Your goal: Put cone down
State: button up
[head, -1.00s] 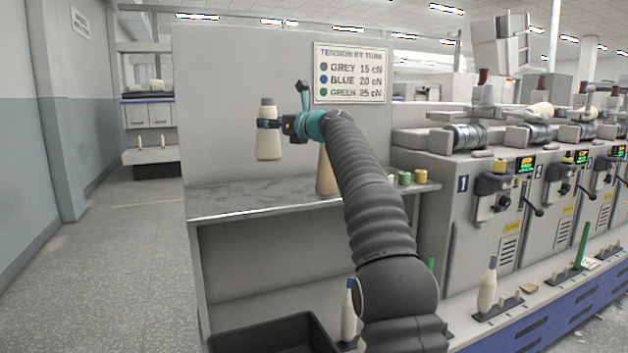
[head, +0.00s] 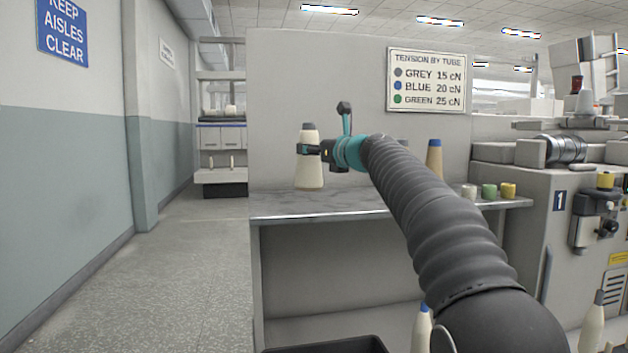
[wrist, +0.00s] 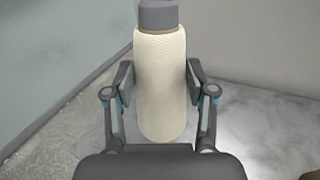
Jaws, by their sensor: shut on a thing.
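A cream yarn cone (head: 309,170) with a dark grey top is held upright by my gripper (head: 310,149) in the head view. In the wrist view, the cone (wrist: 161,85) stands between the two fingers of my gripper (wrist: 161,92), which press its sides. The cone's lower end appears near the left end of the grey shelf top (head: 330,204) in the head view. The cone looks to be above the shelf, but the gap is hard to judge.
A tan cone with a blue top (head: 434,158) stands on the shelf behind my arm. White, green (head: 489,191) and yellow (head: 508,190) spools stand at its right end. A black tray (head: 325,345) and a blue-topped bobbin (head: 421,330) are below. The shelf's left part is clear.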

aim_at(314, 166)
jog(key=shift+s+a+f, duration=0.2)
jog(key=shift+f, duration=0.15)
notch_tip(314, 166, down, 4)
jog(key=b, duration=0.3)
jog(key=shift+r, duration=0.25)
jog(key=o, duration=1.2)
jog(key=shift+o, duration=0.2)
jog(key=shift+s+d, duration=0.1)
jog(key=v, duration=1.1)
jog(key=shift+s+d+b, duration=0.25)
jog(key=shift+d+b, duration=0.05)
jog(key=shift+b, duration=0.1)
